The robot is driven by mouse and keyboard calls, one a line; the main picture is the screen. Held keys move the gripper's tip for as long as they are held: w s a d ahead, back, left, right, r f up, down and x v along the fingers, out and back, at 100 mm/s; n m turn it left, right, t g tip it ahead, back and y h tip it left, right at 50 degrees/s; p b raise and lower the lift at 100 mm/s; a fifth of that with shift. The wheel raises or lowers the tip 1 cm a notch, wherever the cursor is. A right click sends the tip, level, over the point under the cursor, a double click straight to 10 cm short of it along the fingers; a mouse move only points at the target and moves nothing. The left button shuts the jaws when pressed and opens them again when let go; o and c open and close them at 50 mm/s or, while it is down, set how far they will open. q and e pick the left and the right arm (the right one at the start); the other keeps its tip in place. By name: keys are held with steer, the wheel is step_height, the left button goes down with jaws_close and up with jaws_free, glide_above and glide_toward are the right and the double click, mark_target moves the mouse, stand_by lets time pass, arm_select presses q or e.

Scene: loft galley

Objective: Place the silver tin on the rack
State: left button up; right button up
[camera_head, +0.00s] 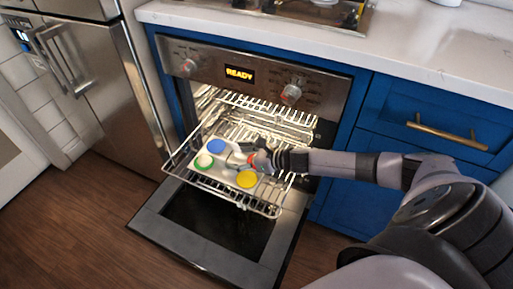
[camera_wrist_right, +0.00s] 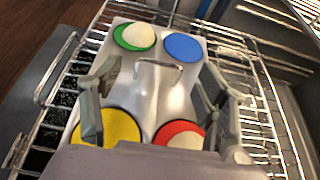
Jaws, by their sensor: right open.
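The silver tin (camera_head: 223,168) lies on the pulled-out oven rack (camera_head: 269,211). In the right wrist view the tin (camera_wrist_right: 170,98) has a thin raised handle (camera_wrist_right: 160,66) across its middle. Its cups are green with a pale ball (camera_wrist_right: 135,37), blue (camera_wrist_right: 184,47), yellow (camera_wrist_right: 112,128) and red with a pale ball (camera_wrist_right: 181,135). My right gripper (camera_head: 246,157) is over the tin, and its open fingers (camera_wrist_right: 156,72) are on either side of the handle. I cannot tell whether they touch the tin. My left gripper is not in view.
The oven door (camera_head: 160,226) hangs open below the rack, and an upper rack (camera_head: 265,107) is inside. Blue drawers (camera_head: 425,121) stand right of the oven, a steel fridge (camera_head: 100,80) left. The wooden floor (camera_head: 95,205) in front is clear.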

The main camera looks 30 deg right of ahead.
steer(key=v, duration=0.3)
steer(key=shift+s+d, duration=0.1)
steer(key=shift+s, duration=0.1)
steer(key=p+v, duration=0.1)
steer(key=v, duration=0.3)
steer(key=shift+s+d+r, duration=0.1)
steer(key=shift+s+r, duration=0.05)
steer(key=shift+s, duration=0.05)
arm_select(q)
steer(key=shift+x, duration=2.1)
arm_select(e)
steer(key=shift+v, duration=0.95)
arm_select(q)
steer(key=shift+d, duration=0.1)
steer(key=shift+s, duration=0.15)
arm_select(e)
steer(key=shift+d, duration=0.1)
